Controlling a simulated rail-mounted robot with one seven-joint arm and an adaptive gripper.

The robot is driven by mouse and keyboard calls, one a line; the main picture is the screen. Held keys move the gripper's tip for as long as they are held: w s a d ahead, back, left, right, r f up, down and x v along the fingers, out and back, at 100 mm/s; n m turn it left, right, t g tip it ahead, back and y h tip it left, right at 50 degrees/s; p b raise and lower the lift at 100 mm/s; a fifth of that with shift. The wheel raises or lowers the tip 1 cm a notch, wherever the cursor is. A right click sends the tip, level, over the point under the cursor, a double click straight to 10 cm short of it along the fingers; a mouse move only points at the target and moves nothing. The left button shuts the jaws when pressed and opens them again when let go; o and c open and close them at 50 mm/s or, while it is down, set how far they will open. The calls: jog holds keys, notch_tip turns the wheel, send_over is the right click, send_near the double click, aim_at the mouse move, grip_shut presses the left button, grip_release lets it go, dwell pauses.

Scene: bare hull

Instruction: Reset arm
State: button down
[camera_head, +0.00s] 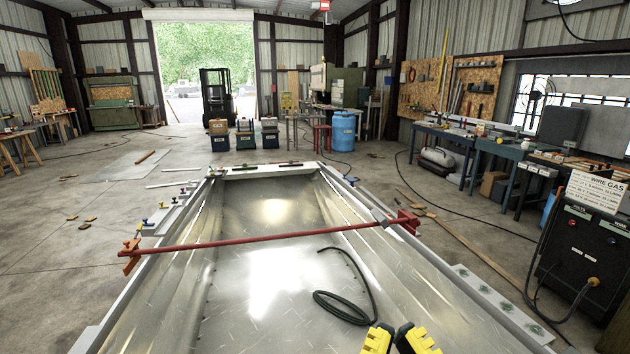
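My gripper (397,338) shows only in part at the bottom edge, right of centre, as two yellow and black pieces with a narrow gap between them. The rest of it and most of my arm are out of the picture. I cannot tell how far the fingers are spread, and I see nothing held. It appears over the shiny metal hull (225,300), near a loop of black cable (345,308) lying on the hull floor.
A red bar (270,240) with clamps at both ends spans the hull from side to side. A welding machine (585,245) stands at the right. Workbenches (510,155), a blue barrel (343,130) and a forklift (217,97) stand farther off.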

notch_tip(320, 180, up, 27)
jog(key=p, duration=2.4)
jog(key=shift+r, duration=0.2)
